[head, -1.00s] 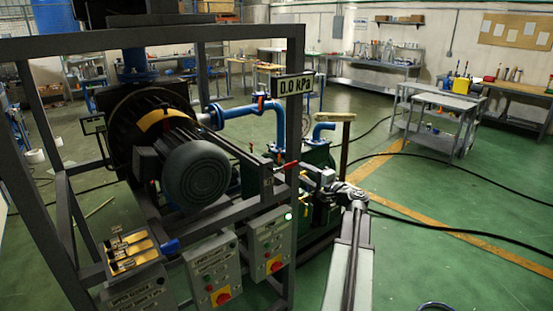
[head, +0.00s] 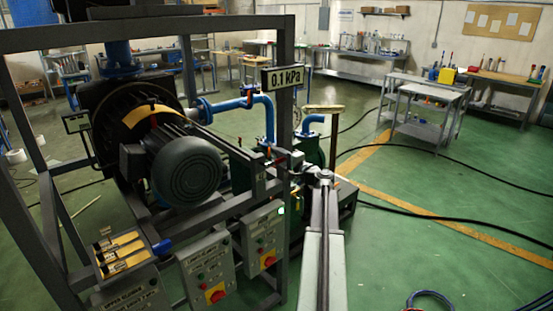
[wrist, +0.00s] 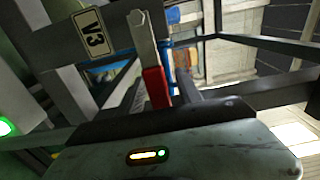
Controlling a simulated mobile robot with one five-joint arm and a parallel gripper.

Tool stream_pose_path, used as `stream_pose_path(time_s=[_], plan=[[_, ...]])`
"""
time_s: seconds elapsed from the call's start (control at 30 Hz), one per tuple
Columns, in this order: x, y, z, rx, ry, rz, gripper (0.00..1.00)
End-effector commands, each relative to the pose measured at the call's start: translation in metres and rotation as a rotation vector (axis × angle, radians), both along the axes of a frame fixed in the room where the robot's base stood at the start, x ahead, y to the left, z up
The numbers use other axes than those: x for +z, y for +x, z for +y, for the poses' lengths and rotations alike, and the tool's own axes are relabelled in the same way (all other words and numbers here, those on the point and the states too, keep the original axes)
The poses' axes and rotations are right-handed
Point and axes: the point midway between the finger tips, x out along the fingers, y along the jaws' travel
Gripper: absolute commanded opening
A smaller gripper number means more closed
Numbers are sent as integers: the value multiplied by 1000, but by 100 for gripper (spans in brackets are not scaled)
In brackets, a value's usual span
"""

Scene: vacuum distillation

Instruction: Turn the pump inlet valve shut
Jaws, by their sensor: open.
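A valve lever with a red sleeve (wrist: 155,88) and a bare metal end stands in the middle of the wrist view, tilted a little left. A plate marked V3 (wrist: 90,30) is to its left. In the head view the red lever (head: 275,162) is small, beside the front post of the frame. My gripper (head: 297,172) is just right of the lever, close to it; I cannot tell whether they touch. The jaws are open. In the wrist view my gripper's housing fills the bottom and hides the lever's lower end. The valve body is hard to make out.
A dark steel frame (head: 280,85) holds a grey motor (head: 187,170), control boxes (head: 262,235) and a readout of 0.1 kPa (head: 284,77). Blue pipes (head: 235,103) run behind the post. Black hoses lie on the green floor, which is mostly clear on the right.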

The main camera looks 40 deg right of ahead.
Motion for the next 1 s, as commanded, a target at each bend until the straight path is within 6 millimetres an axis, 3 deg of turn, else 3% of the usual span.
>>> stream_pose_path(time_s=[0.13,0.3,1.0], plan=[[0,-1,0,-1,0,0,42],[0,-1,0,-1,0,0,0],[0,-2,-1,-2,-1,1,0]])
